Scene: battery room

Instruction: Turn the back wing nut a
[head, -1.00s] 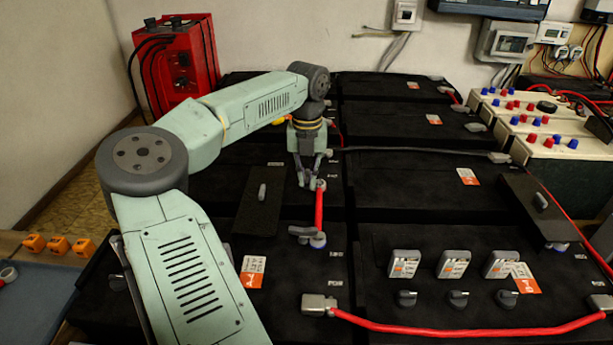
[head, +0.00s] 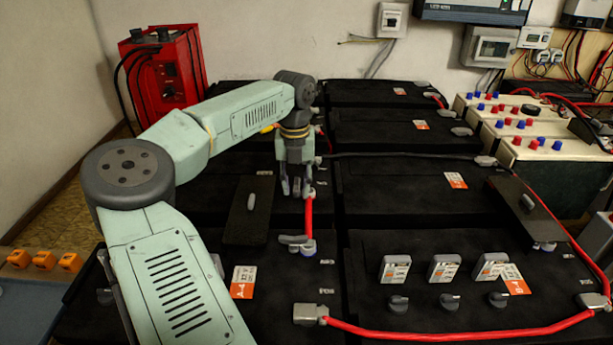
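My gripper (head: 296,190) points down over the black battery tops, at the back end of a short red cable (head: 309,215). Its dark fingertips are beside the grey-and-red back terminal (head: 309,194). The back wing nut cannot be made out; the fingers may hide it. I cannot tell whether the fingers are open or closed on something. The front wing nut (head: 294,240) is grey with flat wings and sits at the near end of the red cable, clear of my gripper.
A black cover with a grey handle (head: 249,205) lies left of the cable. Three grey-and-white blocks (head: 443,268) and several dark knobs (head: 449,302) stand on the front right battery. A long red cable (head: 450,331) crosses the front. A red charger (head: 165,75) stands at the back left.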

